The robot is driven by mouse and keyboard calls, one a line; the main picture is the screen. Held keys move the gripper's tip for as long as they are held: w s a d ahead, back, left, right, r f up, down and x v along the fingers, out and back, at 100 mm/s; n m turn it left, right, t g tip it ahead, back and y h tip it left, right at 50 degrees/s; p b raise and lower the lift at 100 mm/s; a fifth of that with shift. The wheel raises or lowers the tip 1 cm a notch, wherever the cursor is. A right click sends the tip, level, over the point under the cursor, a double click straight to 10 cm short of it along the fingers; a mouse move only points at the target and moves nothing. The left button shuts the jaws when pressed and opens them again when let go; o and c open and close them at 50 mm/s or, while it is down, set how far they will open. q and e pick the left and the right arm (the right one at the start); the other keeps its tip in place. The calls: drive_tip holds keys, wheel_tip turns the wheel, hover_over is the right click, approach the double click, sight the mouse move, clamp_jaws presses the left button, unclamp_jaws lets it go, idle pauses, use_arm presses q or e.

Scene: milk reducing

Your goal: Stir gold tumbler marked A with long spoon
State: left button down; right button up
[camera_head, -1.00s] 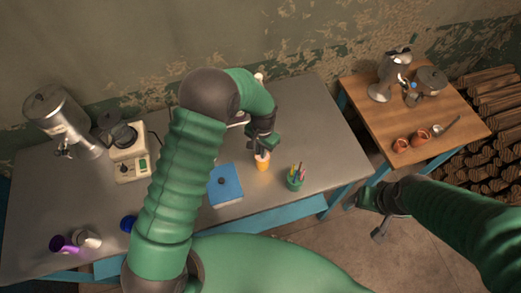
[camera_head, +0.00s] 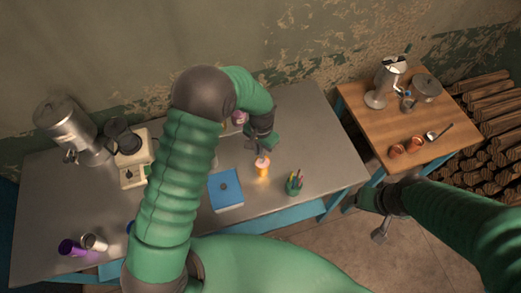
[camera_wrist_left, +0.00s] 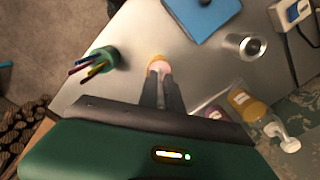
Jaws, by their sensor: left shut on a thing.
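The gold tumbler (camera_head: 262,171) stands upright on the grey metal table, right of a blue box. Its mouth looks pale pink, and no letter is legible. My left gripper (camera_head: 261,150) is just above the tumbler's mouth. In the left wrist view, its two dark fingers (camera_wrist_left: 160,74) come together over the tumbler (camera_wrist_left: 155,59). A thin thing between them seems to be the long spoon, mostly hidden. My right gripper (camera_head: 380,234) hangs beyond the table's right end, away from the tumbler; its jaws are too small to read.
A green cup with pens (camera_head: 294,185) stands right of the tumbler. The blue box (camera_head: 225,188) lies left. A steel urn (camera_head: 65,128) and a cream appliance (camera_head: 134,170) stand at the far left. A wooden table (camera_head: 375,130) at right holds copper cups and a spoon.

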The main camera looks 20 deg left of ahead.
idle(0.5)
use_arm(q)
wheel_tip(320, 180, up, 5)
drive_tip(key=p, duration=0.3)
drive_tip(key=shift+p, duration=0.4)
